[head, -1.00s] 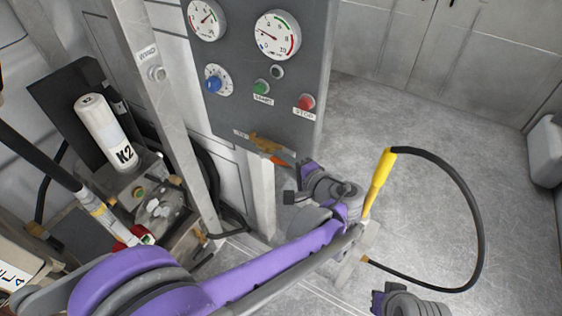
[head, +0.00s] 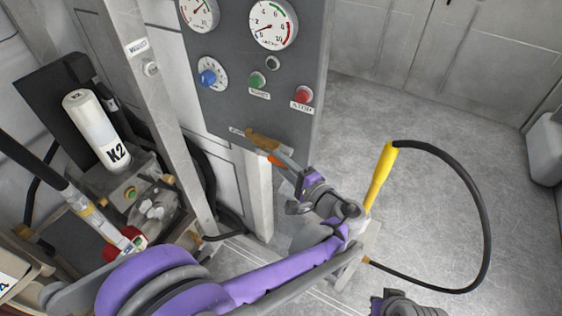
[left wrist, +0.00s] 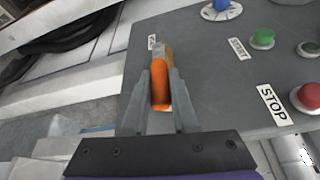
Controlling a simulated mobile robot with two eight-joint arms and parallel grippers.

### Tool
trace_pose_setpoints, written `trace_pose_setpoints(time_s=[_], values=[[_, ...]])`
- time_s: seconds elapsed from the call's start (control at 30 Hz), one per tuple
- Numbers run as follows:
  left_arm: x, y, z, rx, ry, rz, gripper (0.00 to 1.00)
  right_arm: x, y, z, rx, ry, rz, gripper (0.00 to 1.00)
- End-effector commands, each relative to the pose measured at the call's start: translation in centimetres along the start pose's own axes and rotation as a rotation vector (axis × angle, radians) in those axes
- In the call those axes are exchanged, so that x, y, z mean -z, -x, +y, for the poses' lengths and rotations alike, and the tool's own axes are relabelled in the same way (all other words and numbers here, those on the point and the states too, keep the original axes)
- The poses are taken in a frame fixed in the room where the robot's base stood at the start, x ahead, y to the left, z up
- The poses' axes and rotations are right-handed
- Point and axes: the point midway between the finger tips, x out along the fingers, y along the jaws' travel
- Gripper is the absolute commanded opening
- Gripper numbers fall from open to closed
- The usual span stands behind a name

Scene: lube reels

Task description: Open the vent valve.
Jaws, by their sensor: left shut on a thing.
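The vent valve is a brass body (head: 263,141) with an orange handle (head: 273,158), at the lower edge of the grey control panel, beside a small label. My left gripper (head: 285,166) is at the handle. In the left wrist view the orange handle (left wrist: 160,84) lies between the two fingers of my left gripper (left wrist: 160,105), which is shut on it. The brass part (left wrist: 166,52) shows just beyond. The fingers cover part of the handle's sides. Part of my right arm shows at the bottom edge of the head view; its fingers do not show.
The grey panel (head: 225,110) carries gauges, a blue knob (head: 208,77), a green button (head: 257,80) and a red stop button (head: 303,95). A yellow-handled hose (head: 380,178) stands to the right. A K2 cylinder (head: 97,130) stands left. The floor at right is open.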

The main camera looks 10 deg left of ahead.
Motion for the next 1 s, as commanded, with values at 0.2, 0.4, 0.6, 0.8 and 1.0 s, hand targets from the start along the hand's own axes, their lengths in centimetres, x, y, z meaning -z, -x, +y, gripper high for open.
trace_pose_setpoints(time_s=[0.2,0.4,0.6,0.8,1.0], values=[[-0.1,-0.1,0.1,-0.003,-0.001,-0.003,0.56,0.0,0.0,0.0,0.000,0.000,0.000,0.00],[-0.1,0.0,0.1,-0.003,-0.001,-0.002,0.56,0.0,0.0,0.0,0.000,0.000,0.000,0.00],[0.0,0.8,0.1,-0.002,0.000,0.000,0.56,0.0,0.1,0.0,0.000,0.000,0.000,0.00],[0.1,4.5,0.0,-0.002,0.000,0.003,0.56,0.1,0.3,0.0,0.000,0.000,0.001,0.00],[0.0,8.4,0.0,-0.003,-0.001,0.002,0.56,0.2,0.5,0.0,0.000,0.000,0.002,0.00]])
